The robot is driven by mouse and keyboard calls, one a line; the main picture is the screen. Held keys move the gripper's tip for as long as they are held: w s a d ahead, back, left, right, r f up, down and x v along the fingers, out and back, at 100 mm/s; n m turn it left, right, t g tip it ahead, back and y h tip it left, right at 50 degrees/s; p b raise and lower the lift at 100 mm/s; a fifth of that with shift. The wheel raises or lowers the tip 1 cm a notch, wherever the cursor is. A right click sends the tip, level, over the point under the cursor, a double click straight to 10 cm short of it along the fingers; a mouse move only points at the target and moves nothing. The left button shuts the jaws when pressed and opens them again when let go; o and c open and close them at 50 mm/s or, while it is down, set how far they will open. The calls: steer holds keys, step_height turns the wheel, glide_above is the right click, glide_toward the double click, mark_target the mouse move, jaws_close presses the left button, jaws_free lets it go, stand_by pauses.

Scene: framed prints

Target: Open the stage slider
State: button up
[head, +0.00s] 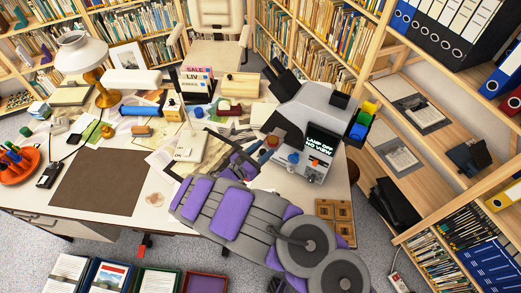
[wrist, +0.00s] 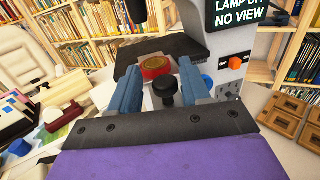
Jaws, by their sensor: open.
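A grey and black instrument (head: 305,115) stands on the right of the desk, and its screen (head: 320,145) reads "LAMP OFF NO VIEW". In the wrist view, a black round knob (wrist: 163,90) on a stem sits low at its front, below a red ring with a brownish disc (wrist: 155,66). I cannot tell for sure which part is the stage slider. My gripper (wrist: 160,78) is open, its two blue fingers on either side of the black knob, with gaps visible. In the head view, the gripper's end is at the instrument's left front, partly hidden by my arm.
A wooden tray (head: 335,209) lies at the desk's right edge. A lamp (head: 80,55) and a brown mat (head: 98,178) are on the left. Shelves with binders (head: 465,30) stand right.

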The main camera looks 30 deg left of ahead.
steer(key=shift+s, duration=0.5)
steer(key=p+v, duration=0.2)
steer(key=v, duration=1.4)
steer(key=shift+s+a, duration=0.15)
steer(key=shift+a, duration=0.15)
steer(key=shift+f, duration=0.1)
